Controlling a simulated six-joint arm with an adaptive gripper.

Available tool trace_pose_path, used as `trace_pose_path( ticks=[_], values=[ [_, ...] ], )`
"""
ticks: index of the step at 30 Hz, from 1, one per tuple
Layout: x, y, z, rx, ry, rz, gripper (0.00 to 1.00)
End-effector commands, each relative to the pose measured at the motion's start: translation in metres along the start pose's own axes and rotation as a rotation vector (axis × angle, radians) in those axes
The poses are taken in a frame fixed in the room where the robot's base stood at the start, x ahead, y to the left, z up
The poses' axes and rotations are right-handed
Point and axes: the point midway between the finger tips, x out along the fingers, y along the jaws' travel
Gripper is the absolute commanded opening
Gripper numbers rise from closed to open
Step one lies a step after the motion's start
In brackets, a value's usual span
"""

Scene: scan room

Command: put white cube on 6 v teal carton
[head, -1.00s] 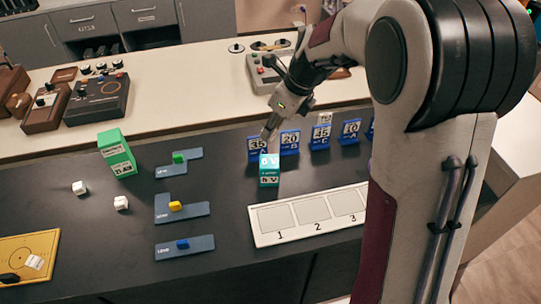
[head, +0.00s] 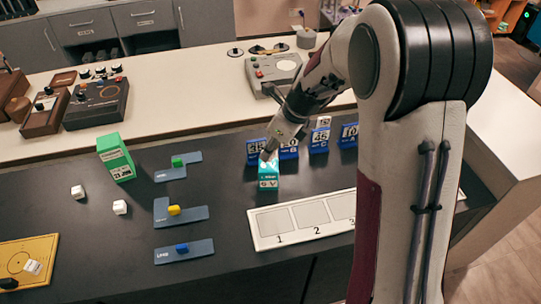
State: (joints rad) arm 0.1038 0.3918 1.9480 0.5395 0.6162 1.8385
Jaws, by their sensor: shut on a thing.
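The teal carton (head: 268,183) stands upright on the dark counter, just left of centre and behind the numbered board. My gripper (head: 268,154) points down directly over the carton's top. It is shut on a small pale thing that looks like a white cube; the fingers mostly hide it. I cannot tell whether it touches the carton.
A green carton (head: 116,158) stands at left. Grey-blue holders (head: 184,251) carry green, yellow and blue blocks. The white numbered board (head: 262,238) lies in front of the teal carton. Blue number cards (head: 319,141) stand close behind it. The yellow board (head: 45,245) is at lower left.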

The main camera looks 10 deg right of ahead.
Motion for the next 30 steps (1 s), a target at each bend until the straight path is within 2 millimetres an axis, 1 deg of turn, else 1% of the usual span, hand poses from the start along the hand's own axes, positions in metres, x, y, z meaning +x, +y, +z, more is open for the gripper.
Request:
trace_pose_path(
  ticks=[3, 8, 23, 24, 25, 26, 30],
  values=[
    [0.013, 0.001, -0.006, 0.002, 0.002, 0.003, 0.03],
    [0.024, 0.001, -0.01, 0.002, 0.001, 0.002, 0.03],
    [0.028, 0.001, -0.012, 0.002, 0.0, 0.002, 0.03],
    [0.029, 0.001, -0.012, 0.002, 0.0, 0.002, 0.25],
    [0.028, 0.0, -0.012, 0.002, 0.0, 0.002, 0.33],
    [0.028, 0.0, -0.012, 0.002, 0.0, 0.002, 0.37],
    [0.028, 0.0, -0.012, 0.002, 0.0, 0.001, 0.37]
  ],
)
